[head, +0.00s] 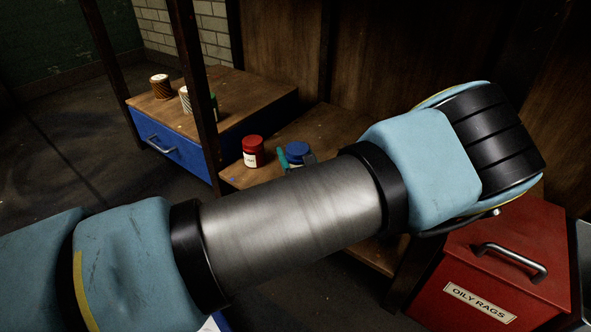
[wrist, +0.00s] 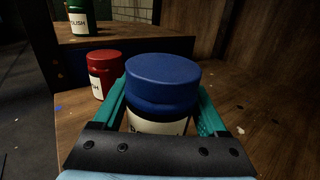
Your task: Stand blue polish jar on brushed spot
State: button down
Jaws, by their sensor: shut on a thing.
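The blue polish jar (wrist: 162,82) is upright between the two teal fingers of my gripper (wrist: 160,108) in the wrist view. The fingers are shut on its sides. In the head view the blue lid (head: 297,149) shows just beyond my arm, with a teal finger of my gripper (head: 284,158) to its left. The jar is at or just above the wooden bench; I cannot tell whether its base touches, as its lower part is hidden. I cannot make out a brushed spot in either view.
A red jar (head: 253,151) stands left of the blue jar, close by on the wooden bench (head: 342,122). A raised shelf with a blue drawer (head: 172,146) holds several containers, including a green jar (wrist: 81,18). A red oily rags bin (head: 495,262) stands at right.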

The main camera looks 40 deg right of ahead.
notch_tip(320, 180, down, 4)
jog(key=shift+r+b, duration=0.25)
jog(key=shift+b, duration=0.75)
jog(key=shift+r, duration=0.15)
grip_release()
jog(key=shift+s, duration=0.1)
jog(key=p+v, duration=0.6)
jog(key=v, duration=0.4)
jog(key=shift+s+a+r, duration=0.15)
jog(key=shift+s, duration=0.1)
jog(key=shift+s+a+f+p, duration=0.2)
jog(key=shift+s+a+p, duration=0.15)
jog(key=shift+s, duration=0.25)
